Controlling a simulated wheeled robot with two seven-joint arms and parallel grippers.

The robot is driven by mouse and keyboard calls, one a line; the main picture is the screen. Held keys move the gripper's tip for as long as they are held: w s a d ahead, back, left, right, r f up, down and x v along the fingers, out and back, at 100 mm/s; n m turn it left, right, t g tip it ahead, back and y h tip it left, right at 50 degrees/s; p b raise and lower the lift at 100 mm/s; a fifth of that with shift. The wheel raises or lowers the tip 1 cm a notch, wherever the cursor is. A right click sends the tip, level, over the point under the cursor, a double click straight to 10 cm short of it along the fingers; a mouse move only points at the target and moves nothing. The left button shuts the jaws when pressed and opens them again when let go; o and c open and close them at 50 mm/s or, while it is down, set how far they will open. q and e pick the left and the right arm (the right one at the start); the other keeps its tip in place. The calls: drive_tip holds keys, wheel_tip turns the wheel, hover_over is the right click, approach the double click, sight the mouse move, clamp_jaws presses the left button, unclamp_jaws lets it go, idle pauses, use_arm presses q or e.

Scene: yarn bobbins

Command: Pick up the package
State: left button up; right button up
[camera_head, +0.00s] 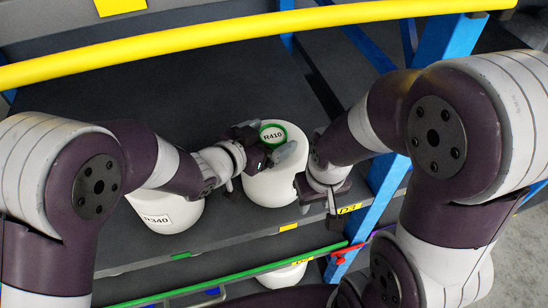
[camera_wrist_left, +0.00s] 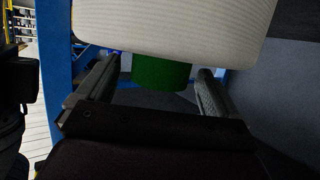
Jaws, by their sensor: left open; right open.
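A white yarn bobbin (camera_head: 270,188) labelled R410, with a green core ring at its top, stands upright on the dark shelf (camera_head: 120,80). My left gripper (camera_head: 264,146) is open at the top of this bobbin. In the left wrist view the bobbin (camera_wrist_left: 175,30) fills the top, and its green core (camera_wrist_left: 160,73) shows between the spread fingers of the gripper (camera_wrist_left: 153,88). I cannot tell whether they touch it. My right gripper (camera_head: 322,203) is open and empty beside the bobbin's right side, pointing down.
A second white bobbin (camera_head: 165,212) labelled N340 stands left of the first, partly behind my left arm. A yellow bar (camera_head: 200,50) crosses above the shelf. Blue posts (camera_head: 445,35) stand at right. Another bobbin (camera_head: 284,275) shows below, behind a green rail (camera_head: 235,272).

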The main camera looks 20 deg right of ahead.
use_arm(q)
drive_tip(key=shift+x, duration=0.8)
clamp_jaws()
drive_tip(key=shift+r, duration=0.25)
wheel_tip(320, 180, up, 10)
drive_tip(key=shift+f, duration=0.1)
